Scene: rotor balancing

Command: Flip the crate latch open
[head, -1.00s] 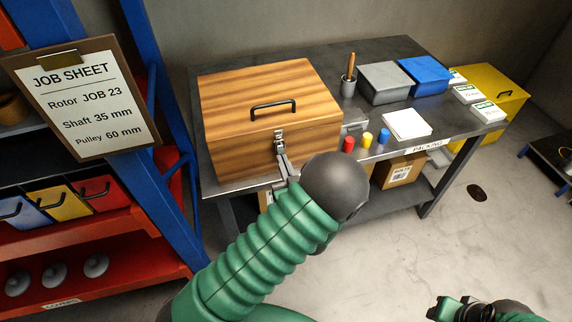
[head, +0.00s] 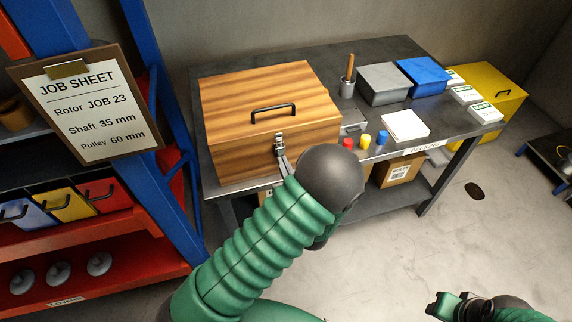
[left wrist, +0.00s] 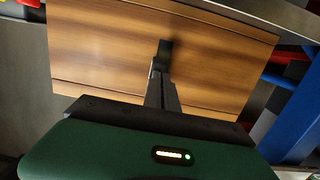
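The wooden crate (head: 235,110) with a black top handle stands lidded on the left of the grey bench. Its metal latch (head: 279,138) is on the front face, near the lid seam. My left gripper (head: 284,163) is at the crate front, its narrow fingers just below the latch. In the left wrist view the fingers (left wrist: 161,80) lie close together and reach to the dark latch (left wrist: 164,50). Whether they touch or pinch it I cannot tell. My wrist hides part of the crate's lower right front. My right gripper (head: 438,306) is low at right, away from the bench.
On the bench (head: 320,60) right of the crate are red, yellow and blue pots (head: 366,141), a white pad (head: 405,125), a grey box (head: 383,84) and a blue box (head: 424,75). A blue-posted rack (head: 110,130) with a job sheet (head: 85,110) stands left.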

